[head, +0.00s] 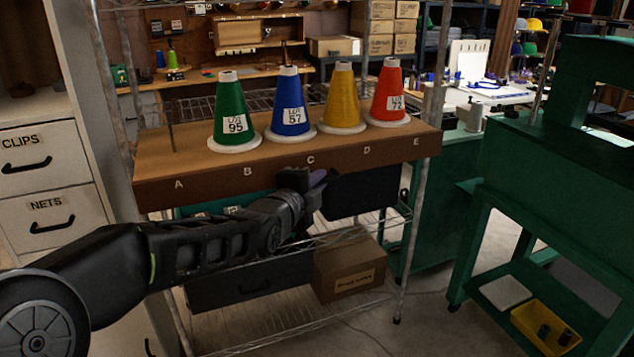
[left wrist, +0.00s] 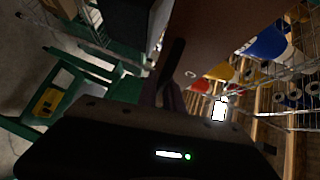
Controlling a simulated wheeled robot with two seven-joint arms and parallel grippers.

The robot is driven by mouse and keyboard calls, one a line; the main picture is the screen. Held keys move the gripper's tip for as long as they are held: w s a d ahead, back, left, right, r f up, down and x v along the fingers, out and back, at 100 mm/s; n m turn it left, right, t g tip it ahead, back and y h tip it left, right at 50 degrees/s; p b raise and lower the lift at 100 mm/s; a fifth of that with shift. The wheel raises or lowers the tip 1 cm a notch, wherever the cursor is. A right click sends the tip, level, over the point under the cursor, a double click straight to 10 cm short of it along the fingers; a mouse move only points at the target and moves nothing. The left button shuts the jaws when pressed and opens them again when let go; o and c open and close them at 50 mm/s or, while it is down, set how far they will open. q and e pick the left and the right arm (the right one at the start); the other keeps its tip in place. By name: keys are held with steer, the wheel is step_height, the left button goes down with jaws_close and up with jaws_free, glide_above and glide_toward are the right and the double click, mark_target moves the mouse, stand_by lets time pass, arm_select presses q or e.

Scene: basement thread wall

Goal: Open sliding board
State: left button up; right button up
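A brown wooden board (head: 215,172) with the letters A to E on its front edge lies across a wire rack. Green (head: 231,110), blue (head: 291,104), yellow (head: 343,98) and red (head: 389,92) thread cones stand on it. A black panel (head: 365,194) hangs below its right part, and part of a teal thing (head: 195,210) shows below its left part. My left gripper (head: 316,181) is at the board's lower front edge near letter C, beside the black panel. In the left wrist view its fingers (left wrist: 170,85) are dark beside the brown board (left wrist: 207,40); contact and finger gap are unclear. My right gripper is out of view.
A cardboard box (head: 348,268) and a dark bin (head: 250,284) sit on the lower rack. White drawers (head: 42,190) stand at left. A green cart (head: 545,215) with a yellow tray (head: 546,330) stands at right. Some floor is clear between rack and cart.

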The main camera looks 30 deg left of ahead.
arm_select(q)
steer(key=shift+o, duration=0.9)
steer(key=v, duration=0.7)
steer(key=shift+s, duration=0.4)
